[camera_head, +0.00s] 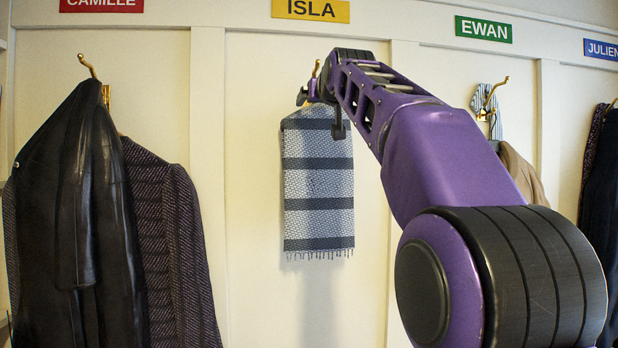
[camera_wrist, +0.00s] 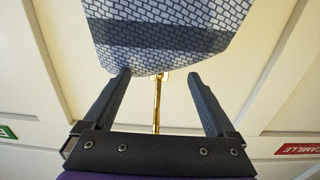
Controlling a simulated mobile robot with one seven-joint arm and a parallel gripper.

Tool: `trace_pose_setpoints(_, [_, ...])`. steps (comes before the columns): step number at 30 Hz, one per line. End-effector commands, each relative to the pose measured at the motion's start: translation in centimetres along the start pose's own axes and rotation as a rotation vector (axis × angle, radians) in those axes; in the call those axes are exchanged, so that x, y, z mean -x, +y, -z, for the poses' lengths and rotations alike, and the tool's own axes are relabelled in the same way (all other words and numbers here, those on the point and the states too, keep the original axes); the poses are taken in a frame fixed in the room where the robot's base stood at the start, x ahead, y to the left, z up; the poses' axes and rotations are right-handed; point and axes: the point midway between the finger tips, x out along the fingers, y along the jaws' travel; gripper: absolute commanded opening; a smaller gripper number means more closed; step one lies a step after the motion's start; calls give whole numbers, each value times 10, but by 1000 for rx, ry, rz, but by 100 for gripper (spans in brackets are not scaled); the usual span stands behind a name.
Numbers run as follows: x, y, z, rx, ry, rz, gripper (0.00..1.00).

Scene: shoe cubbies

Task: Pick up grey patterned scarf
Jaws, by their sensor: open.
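The grey patterned scarf (camera_head: 318,185), with light brick-like patterning, dark bands and a fringed lower end, hangs on the wall under the yellow ISLA sign. Its upper edge is just behind my gripper (camera_head: 320,112). In the wrist view the scarf (camera_wrist: 165,50) fills the top middle, upside down, with a brass hook (camera_wrist: 156,105) below it. My gripper (camera_wrist: 159,76) is open, its two fingers apart on either side of the hook. The fingertips reach about the scarf's edge; I cannot tell whether they touch it. Nothing is held between them.
A black leather coat (camera_head: 75,190) and a dark patterned coat (camera_head: 170,250) hang at the left. At the right are a striped cloth (camera_head: 485,100), a tan garment (camera_head: 522,175) and a dark garment (camera_head: 603,200). The wall beside the scarf is bare.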

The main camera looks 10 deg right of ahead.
Motion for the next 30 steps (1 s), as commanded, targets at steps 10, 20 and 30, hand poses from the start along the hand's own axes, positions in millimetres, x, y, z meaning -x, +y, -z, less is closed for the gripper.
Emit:
trace_pose_setpoints(10, [-42, -2, -6, 1, -1, 0, 91])
trace_pose_setpoints(20, [-53, -2, -9, 1, 2, 0, 91])
trace_pose_setpoints(30, [-52, -1, -9, 0, 1, 0, 40])
